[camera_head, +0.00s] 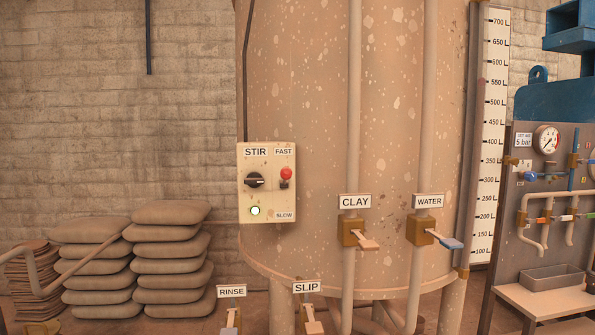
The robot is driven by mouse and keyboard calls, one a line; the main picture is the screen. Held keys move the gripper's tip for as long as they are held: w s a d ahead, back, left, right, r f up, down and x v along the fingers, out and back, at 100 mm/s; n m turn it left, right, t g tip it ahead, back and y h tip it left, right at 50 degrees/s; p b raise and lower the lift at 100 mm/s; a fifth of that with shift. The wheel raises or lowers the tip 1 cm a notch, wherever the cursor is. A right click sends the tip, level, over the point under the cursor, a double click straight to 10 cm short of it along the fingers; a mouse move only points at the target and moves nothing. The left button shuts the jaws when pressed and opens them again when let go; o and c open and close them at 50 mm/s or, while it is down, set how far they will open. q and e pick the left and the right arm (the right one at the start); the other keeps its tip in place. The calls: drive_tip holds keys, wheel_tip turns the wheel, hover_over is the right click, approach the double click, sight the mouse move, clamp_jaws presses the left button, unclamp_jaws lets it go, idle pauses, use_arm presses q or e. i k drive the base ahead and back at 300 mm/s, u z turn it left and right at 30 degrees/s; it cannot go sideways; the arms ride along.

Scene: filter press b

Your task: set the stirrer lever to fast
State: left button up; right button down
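The stirrer panel (267,215) is a cream box labelled STIR, fixed on the front of the large tan tank. Its lever has a red ball (286,174) above a small dark base (284,185). The lever sits on the panel's right side, between the FAST label (283,151) above and the SLOW label (284,215) below. The ball is nearer FAST, while the base is about midway. Neither of my grippers is in view.
CLAY (355,201) and WATER (429,201) valves with protruding handles are right of the panel. RINSE (231,291) and SLIP (307,287) valves are below. Stacked sacks (170,251) stand left. A level scale (490,140) and gauge board (520,220) stand right. Space before the panel looks clear.

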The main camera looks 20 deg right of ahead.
sight(285, 174)
drive_tip(key=u, duration=0.05)
drive_tip(key=k, duration=0.2)
drive_tip(key=z, duration=1.1)
drive_tip(key=i, duration=0.55)
drive_tip(key=u, duration=0.55)
